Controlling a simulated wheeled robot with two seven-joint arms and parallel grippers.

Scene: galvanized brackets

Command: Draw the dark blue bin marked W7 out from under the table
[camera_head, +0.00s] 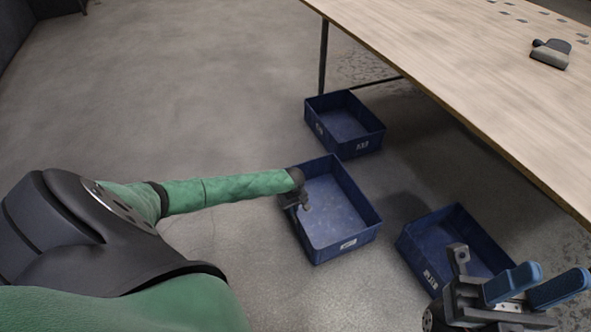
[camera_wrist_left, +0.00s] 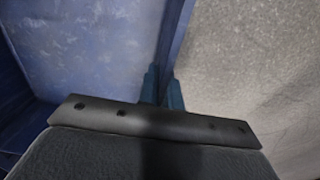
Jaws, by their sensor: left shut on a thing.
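Three dark blue bins stand on the floor: a middle bin (camera_head: 349,251), a far bin (camera_head: 372,137) and a near right bin (camera_head: 412,252). Each has a white label too small to read, so I cannot tell which is W7. My left gripper (camera_head: 304,204) is shut on the left wall of the middle bin. In the left wrist view its fingers (camera_wrist_left: 163,90) straddle the bin's wall (camera_wrist_left: 177,38). The middle bin is empty and clear of the tabletop. My right gripper (camera_head: 537,288) is open and empty, in front of the near right bin and partly hiding it.
The wooden table (camera_head: 440,60) fills the upper right, with a dark table leg (camera_head: 323,58) near the far bin. A tape-dispenser-like object (camera_head: 551,55) and small pieces lie on top. The floor (camera_head: 190,90) to the left is free.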

